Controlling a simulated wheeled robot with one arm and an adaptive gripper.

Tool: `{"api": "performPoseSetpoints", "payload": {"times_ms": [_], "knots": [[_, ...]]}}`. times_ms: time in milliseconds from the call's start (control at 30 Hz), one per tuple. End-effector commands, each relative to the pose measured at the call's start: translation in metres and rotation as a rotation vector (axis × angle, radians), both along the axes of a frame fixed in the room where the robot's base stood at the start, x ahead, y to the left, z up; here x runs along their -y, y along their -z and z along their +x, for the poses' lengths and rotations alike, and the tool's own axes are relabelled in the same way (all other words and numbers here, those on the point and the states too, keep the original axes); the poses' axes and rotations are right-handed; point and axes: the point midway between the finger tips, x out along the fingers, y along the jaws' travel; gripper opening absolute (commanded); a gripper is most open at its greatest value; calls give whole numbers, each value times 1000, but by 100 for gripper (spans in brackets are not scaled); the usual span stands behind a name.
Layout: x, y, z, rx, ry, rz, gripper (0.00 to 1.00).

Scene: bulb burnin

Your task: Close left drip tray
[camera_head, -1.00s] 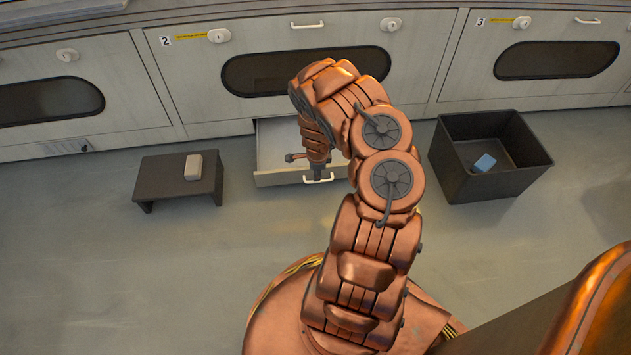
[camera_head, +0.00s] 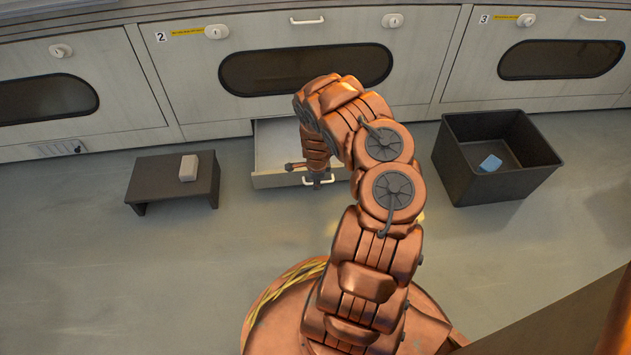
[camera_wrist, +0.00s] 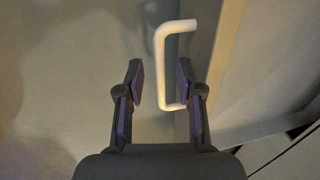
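A pale drip tray (camera_head: 268,182) is pulled out like a drawer below the middle cabinet door, marked 2. Its inside looks empty where I can see it; my arm hides its right part. A white bar handle (camera_head: 328,181) is on its front and also shows in the wrist view (camera_wrist: 160,65). My gripper (camera_head: 317,182) points down at the tray's front by the handle. In the wrist view my gripper (camera_wrist: 160,72) is open, with the handle's bar between the fingers and a visible gap on the left side.
A low dark stand (camera_head: 150,180) with a pale block (camera_head: 188,167) is left of the tray. A dark open bin (camera_head: 465,170) with a blue block (camera_head: 490,163) is to the right. Cabinet doors line the back. The floor in front is clear.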

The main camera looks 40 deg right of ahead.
Motion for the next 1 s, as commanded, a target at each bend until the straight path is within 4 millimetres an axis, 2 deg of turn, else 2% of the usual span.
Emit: {"api": "performPoseSetpoints", "payload": {"times_ms": [67, 400, 1000], "knots": [[0, 0, 0, 0, 0, 0, 35], [0, 0, 0, 0, 0, 0, 0], [0, 0, 0, 0, 0, 0, 0]]}}
